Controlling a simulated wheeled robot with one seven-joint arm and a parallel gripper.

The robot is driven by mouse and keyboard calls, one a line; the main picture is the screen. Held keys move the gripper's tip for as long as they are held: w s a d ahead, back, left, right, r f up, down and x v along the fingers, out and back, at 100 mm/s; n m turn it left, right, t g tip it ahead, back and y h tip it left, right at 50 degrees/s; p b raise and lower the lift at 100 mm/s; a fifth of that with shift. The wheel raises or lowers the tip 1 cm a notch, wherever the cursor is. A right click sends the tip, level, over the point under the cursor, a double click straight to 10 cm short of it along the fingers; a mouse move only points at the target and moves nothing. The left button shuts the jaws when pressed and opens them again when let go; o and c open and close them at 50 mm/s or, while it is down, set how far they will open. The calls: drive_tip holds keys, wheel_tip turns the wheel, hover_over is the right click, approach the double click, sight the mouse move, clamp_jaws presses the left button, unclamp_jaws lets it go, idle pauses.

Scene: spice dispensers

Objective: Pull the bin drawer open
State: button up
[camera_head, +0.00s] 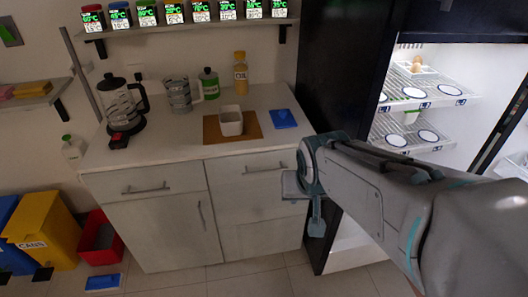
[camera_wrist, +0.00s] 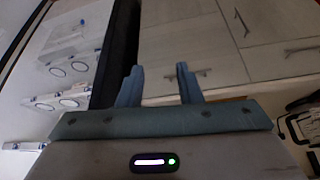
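The pale grey cabinet holds a top left drawer (camera_head: 160,181), a top right drawer (camera_head: 240,170), a door with a vertical handle (camera_head: 202,214) and a lower right panel (camera_head: 262,236). No label shows which front is the bin drawer. All fronts look shut. My gripper (camera_head: 303,205) is in front of the cabinet's right side by the fridge. In the wrist view, my gripper (camera_wrist: 159,69) is open, with nothing seen between its fingers. The top right drawer's bar handle (camera_wrist: 198,73) shows beyond, partly behind the right finger; contact is not visible.
The fridge (camera_head: 340,65) stands open at the right, close to my arm. The counter (camera_head: 175,148) carries a coffee maker (camera_head: 122,106), bottles and a board. Blue, yellow and red bins (camera_head: 50,232) stand at left. Floor before the cabinet looks clear.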

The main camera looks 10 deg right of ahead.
drive_tip(key=w+d+f+m+t+b, duration=0.35)
drive_tip(key=w+f+b, duration=0.35)
drive_tip(key=w+f, duration=0.25)
drive_tip(key=m+t+y+b, duration=0.7)
drive_tip(key=t+y+b, duration=0.25)
drive_tip(key=b, duration=1.05)
approach(265, 172)
drive_tip(key=shift+h, duration=0.45)
drive_tip(key=b+x, duration=0.3)
drive_tip(key=x, duration=0.7)
drive_tip(key=shift+w, duration=0.15)
clamp_jaws()
